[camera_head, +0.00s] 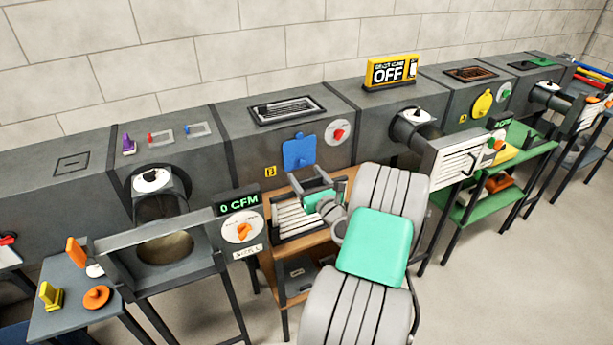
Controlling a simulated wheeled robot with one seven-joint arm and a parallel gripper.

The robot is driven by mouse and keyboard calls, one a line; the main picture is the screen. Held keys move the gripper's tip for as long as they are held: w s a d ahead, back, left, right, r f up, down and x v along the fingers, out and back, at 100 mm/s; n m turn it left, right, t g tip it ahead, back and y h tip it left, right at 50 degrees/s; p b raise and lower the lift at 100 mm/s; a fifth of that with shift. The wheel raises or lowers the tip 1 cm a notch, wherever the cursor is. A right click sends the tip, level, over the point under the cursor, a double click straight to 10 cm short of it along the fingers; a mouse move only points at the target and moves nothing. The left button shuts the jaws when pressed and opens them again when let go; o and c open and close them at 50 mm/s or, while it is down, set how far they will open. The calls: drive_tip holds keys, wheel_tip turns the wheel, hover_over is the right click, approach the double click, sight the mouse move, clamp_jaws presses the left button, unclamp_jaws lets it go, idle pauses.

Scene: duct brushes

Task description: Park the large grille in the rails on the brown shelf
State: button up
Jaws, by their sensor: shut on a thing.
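The large grille (292,222), with pale slats in a dark frame, is at the brown shelf (268,262), over its top board. My gripper (308,186) is at the grille's upper right part, shut on it. The fingertips are small here, and my wrist and arm cover the grille's right side and the right part of the shelf. I cannot make out the rails, nor tell whether the grille touches the board.
An open duct mouth (165,240) and a 0 CFM panel (240,222) stand left of the shelf. A blue plate (299,152) is on the duct behind. Another slatted grille (462,160) and a green shelf (458,207) are to the right. Floor is clear at lower right.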

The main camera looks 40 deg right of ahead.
idle(0.4)
drive_tip(key=o, duration=1.8)
drive_tip(key=shift+o, duration=0.2)
drive_tip(key=shift+s, duration=0.1)
